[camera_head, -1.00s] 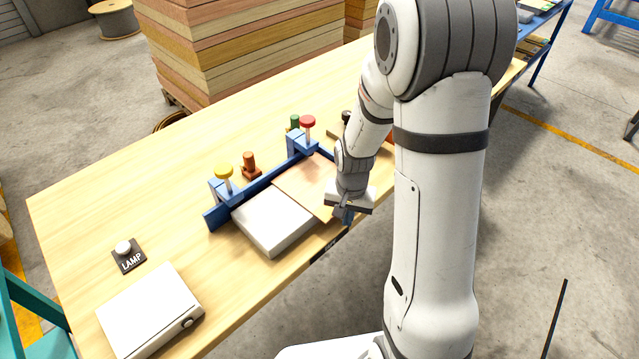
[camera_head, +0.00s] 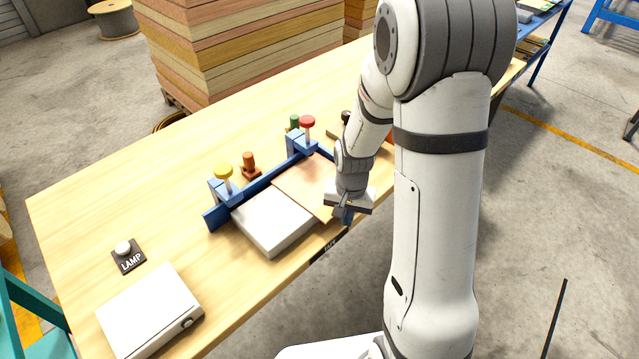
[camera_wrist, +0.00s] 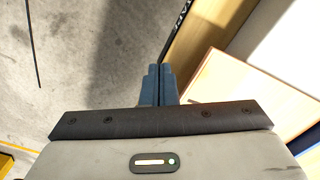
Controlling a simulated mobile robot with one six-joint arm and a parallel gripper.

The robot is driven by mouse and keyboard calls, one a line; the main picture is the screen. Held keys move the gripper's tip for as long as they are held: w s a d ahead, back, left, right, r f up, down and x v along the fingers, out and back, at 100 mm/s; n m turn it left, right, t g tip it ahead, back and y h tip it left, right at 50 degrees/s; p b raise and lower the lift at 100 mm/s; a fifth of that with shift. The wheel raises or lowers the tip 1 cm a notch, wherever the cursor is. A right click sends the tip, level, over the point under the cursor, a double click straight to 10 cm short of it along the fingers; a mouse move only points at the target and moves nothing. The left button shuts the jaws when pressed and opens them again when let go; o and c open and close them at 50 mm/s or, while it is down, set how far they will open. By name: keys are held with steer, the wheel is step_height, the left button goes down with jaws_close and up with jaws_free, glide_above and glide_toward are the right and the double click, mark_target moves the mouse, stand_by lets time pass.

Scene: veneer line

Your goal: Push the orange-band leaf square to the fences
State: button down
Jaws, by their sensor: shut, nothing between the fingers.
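The leaf (camera_head: 303,184) is a thin tan sheet on the bench, lying just right of a pale block. It also shows at the right of the wrist view (camera_wrist: 245,105). I cannot make out an orange band on it. The long blue fence (camera_head: 262,184) runs along its back side; a shorter blue fence (camera_head: 326,153) is partly visible at the right, mostly hidden by my arm. My gripper (camera_head: 345,215) is shut and empty at the leaf's front edge, near the bench edge. In the wrist view the closed fingertips (camera_wrist: 158,72) are beside the leaf; contact is unclear.
The pale block (camera_head: 272,222) sits against the leaf's left side. Clamps with a yellow knob (camera_head: 224,172) and a red knob (camera_head: 307,122) stand on the fence. An orange-brown peg (camera_head: 249,165) is behind it. A lamp button (camera_head: 124,249) and a white case (camera_head: 150,310) are at left.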

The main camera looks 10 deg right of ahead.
steer(key=shift+w+a, duration=0.4)
steer(key=shift+w, duration=0.15)
stand_by(0.4)
steer(key=shift+s+d, duration=0.75)
steer(key=shift+s, duration=0.25)
step_height(320, 180, up, 7)
steer(key=p, duration=0.4)
stand_by(0.4)
